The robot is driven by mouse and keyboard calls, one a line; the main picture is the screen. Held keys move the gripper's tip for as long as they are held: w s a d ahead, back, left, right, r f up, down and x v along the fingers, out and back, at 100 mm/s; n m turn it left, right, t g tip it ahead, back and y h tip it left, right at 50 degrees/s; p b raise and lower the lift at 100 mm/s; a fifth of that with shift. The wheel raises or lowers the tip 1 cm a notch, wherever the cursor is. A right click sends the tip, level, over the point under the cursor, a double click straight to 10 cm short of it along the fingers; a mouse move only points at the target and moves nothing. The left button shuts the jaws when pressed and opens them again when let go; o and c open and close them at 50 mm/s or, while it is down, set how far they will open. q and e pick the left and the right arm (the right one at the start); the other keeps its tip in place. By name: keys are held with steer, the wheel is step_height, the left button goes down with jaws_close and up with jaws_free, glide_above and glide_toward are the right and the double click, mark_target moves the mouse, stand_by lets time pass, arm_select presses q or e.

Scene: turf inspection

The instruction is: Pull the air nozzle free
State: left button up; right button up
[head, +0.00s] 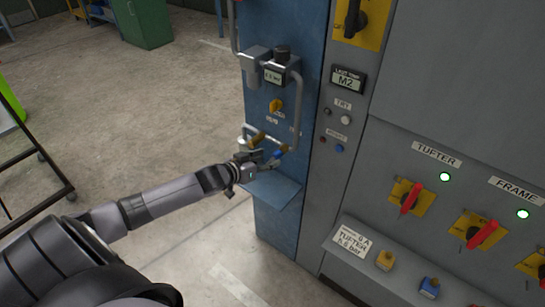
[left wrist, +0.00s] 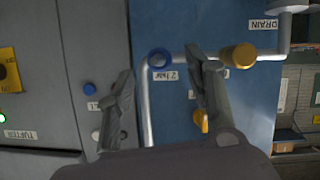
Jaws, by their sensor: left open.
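My left gripper (head: 264,158) is open in front of the lower fittings on the blue panel (head: 284,50). In the left wrist view, its two fingers (left wrist: 165,78) stand apart. A round blue fitting (left wrist: 159,57) shows between them near the fingertips, on a grey pipe. A brass fitting (left wrist: 237,56) is outside the fingers, to the right. In the head view the blue fitting (head: 278,155) and brass fittings are close to the gripper and partly hidden. I cannot tell which fitting is the air nozzle, nor whether a finger touches anything. My right gripper is in neither view.
A yellow valve handle (head: 276,105) and a gauge unit (head: 275,73) are above the gripper. A small blue shelf (head: 273,190) juts out below it. A grey cabinet (head: 440,100) with switches stands right. A dark cart frame (head: 40,150) is at left; the floor between is clear.

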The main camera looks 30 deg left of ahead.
mark_target(272, 158)
arm_select(q)
steer(key=shift+x, duration=1.9)
steer(key=shift+c, duration=0.6)
jaws_close()
